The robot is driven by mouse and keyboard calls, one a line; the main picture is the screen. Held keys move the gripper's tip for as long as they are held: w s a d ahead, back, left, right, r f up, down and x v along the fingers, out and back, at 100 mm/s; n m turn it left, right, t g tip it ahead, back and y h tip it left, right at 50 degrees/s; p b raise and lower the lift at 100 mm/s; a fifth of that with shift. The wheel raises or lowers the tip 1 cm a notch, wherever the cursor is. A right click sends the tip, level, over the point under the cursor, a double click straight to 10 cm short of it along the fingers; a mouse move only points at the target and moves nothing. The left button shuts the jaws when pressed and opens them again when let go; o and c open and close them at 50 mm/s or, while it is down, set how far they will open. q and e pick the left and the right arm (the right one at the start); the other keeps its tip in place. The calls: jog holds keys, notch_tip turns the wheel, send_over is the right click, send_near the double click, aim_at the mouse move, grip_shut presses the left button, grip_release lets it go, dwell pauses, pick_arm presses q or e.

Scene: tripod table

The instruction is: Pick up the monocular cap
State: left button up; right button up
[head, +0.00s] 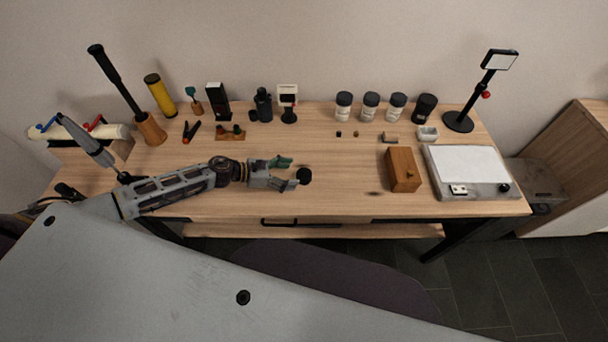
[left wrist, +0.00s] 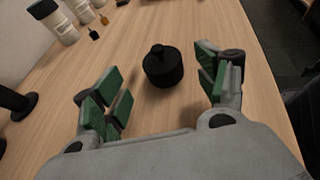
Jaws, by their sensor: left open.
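The monocular cap, a small black round piece with a knob on top, shows in the head view (head: 304,175) at my left gripper's fingertips. In the left wrist view, the cap (left wrist: 163,68) stands upright on the wooden table, ahead of and between the spread fingers. My left gripper (head: 291,172) is open and empty, low over the front middle of the table. Its green-padded fingers flank the cap's line in the left wrist view (left wrist: 160,88), with clear gaps on both sides. The black monocular (head: 263,104) stands at the back of the table. My right gripper is not in view.
A wooden box (head: 402,169) and a white-topped plate (head: 468,166) stand to the right. Several jars (head: 370,106) line the back. A small framed stand (head: 288,100) is behind the gripper. The table's front edge (head: 330,213) is close. The table around the cap is clear.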

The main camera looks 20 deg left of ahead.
aim_at(301, 174)
pick_arm(q)
jog(key=shift+p+x, duration=0.4)
jog(key=shift+x, duration=1.75)
jog(key=shift+s+d, duration=0.1)
jog(key=c, duration=0.9)
